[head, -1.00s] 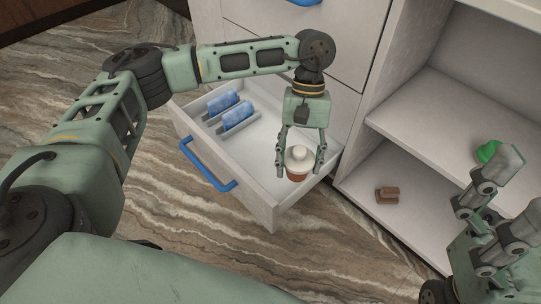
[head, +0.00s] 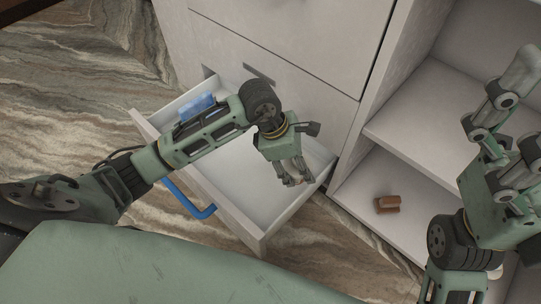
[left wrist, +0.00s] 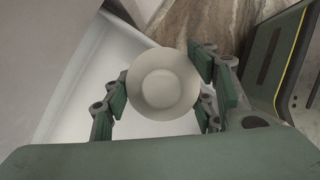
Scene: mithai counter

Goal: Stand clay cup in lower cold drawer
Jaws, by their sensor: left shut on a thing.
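The lower drawer (head: 240,222) is pulled open, with a pale floor and a blue handle (head: 190,200). My left gripper (head: 291,180) is over its right end, its fingers tilted toward the front right corner. In the left wrist view it is shut on the clay cup (left wrist: 163,85), whose round cream top shows between the fingers. In the head view the gripper mostly hides the cup. I cannot tell whether the cup touches the drawer floor. My right gripper (head: 528,105) is at the right edge, its fingers apart and nothing seen between them.
A blue item (head: 196,106) shows in the drawer's left end, partly behind my left arm. The drawer's middle floor is clear. An open shelf unit (head: 352,190) stands to the right, with a small brown object (head: 388,204) on its lower shelf.

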